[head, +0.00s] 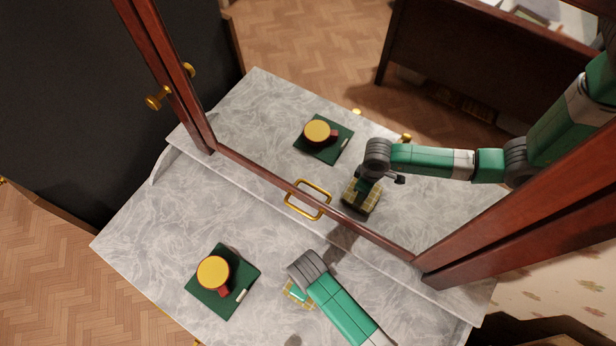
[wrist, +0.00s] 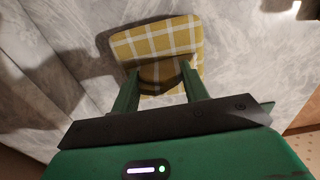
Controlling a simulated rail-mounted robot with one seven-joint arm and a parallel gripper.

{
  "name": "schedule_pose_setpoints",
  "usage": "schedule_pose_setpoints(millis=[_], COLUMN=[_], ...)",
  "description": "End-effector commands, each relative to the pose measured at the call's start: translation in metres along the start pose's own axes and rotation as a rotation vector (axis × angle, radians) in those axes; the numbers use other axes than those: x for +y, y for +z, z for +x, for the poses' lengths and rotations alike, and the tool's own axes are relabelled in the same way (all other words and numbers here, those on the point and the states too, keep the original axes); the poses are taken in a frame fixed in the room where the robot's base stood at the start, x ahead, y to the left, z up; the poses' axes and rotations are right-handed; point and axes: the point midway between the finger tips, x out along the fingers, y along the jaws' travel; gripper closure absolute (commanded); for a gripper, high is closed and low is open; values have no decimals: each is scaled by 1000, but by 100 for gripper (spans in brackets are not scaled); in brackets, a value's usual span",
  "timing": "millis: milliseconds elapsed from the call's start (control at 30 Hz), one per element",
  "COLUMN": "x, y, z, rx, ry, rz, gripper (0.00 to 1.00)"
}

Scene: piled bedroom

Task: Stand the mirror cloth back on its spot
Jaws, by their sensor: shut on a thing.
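The mirror cloth (wrist: 157,40) is yellow with white checks and looks like a padded block in the wrist view. My gripper (wrist: 160,76) is shut on it, with a green finger at each side of its near part. In the head view the cloth (head: 297,294) shows only in part, on or just above the marble top; my wrist hides the rest. The mirror (head: 270,150) reflects the cloth below my gripper. I cannot tell whether it touches the top. No marked spot for it is clearly seen.
A dark green square mat (head: 207,298) lies to the left on the marble dresser top (head: 150,235). On it are a red cup with a yellow top (head: 213,272) and a small pale stick (head: 241,296). The mirror's red-brown frame (head: 255,172) rises behind. Marble between is clear.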

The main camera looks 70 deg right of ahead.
Motion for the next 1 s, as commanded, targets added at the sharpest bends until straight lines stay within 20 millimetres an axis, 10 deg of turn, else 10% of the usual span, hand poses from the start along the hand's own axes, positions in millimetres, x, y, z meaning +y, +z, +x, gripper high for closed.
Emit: schedule_pose_setpoints(millis=[400,433,533,1000], x=[0,0,0,0], y=[0,0,0,0], z=[6,6,6,-7], rx=[1,1,1,0], ry=[0,0,0,0], rz=[0,0,0,0], gripper=[97,52,32,30])
